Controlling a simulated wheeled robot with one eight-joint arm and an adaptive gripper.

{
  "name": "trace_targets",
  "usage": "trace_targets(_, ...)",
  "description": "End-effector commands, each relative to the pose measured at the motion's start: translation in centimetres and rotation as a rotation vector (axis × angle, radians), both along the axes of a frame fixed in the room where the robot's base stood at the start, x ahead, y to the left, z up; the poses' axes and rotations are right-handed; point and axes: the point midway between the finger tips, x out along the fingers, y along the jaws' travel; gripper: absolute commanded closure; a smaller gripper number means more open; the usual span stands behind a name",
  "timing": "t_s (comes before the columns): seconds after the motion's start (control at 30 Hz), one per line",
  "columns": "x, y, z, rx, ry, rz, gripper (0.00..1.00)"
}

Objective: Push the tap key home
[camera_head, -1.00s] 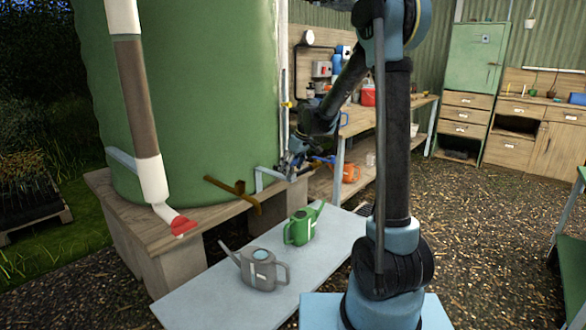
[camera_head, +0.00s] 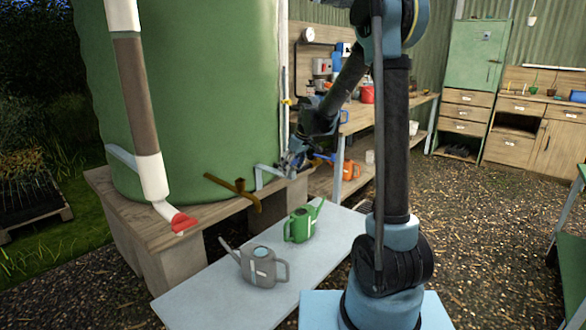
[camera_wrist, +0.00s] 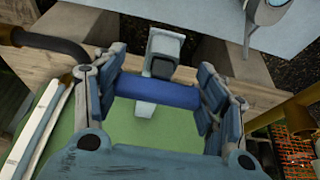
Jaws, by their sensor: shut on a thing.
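The tap key shows in the wrist view as a blue bar handle (camera_wrist: 165,93) lying across between my fingers. My gripper (camera_wrist: 168,97) is shut on this bar, one jointed finger at each end. A grey square-ended pipe or fitting (camera_wrist: 163,52) lies just beyond the bar, with the green tank behind. The bar hides part of it, and I cannot tell how far the key is seated. In the head view my gripper (camera_head: 292,163) is at the tank's lower right edge, beside a grey outlet pipe (camera_head: 265,172). The key is hard to make out there.
The green tank (camera_head: 205,105) stands on a wooden stand (camera_head: 140,222). A brown tap pipe (camera_head: 238,188) sticks out left of my gripper. Green (camera_head: 300,225) and grey (camera_head: 260,268) watering cans stand on a low pale bench (camera_head: 205,300). A workbench (camera_head: 360,118) is behind.

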Motion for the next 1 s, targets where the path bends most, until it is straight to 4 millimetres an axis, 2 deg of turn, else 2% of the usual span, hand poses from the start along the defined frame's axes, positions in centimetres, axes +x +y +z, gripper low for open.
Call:
trace_targets(0.03,0.0,0.0,0.0,0.0,0.0,0.0,0.3)
trace_targets(0.1,0.0,0.0,0.0,0.0,0.0,0.0,0.14)
trace_targets(0.13,0.0,0.0,0.0,0.0,0.0,0.0,0.11)
trace_targets(0.63,-0.1,-0.2,0.5,0.0,0.0,0.0,0.11)
trace_targets(0.77,-0.5,-0.6,1.8,0.0,0.0,-0.001,0.11)
trace_targets(1.0,-1.4,-1.8,5.4,0.0,0.001,-0.002,0.11)
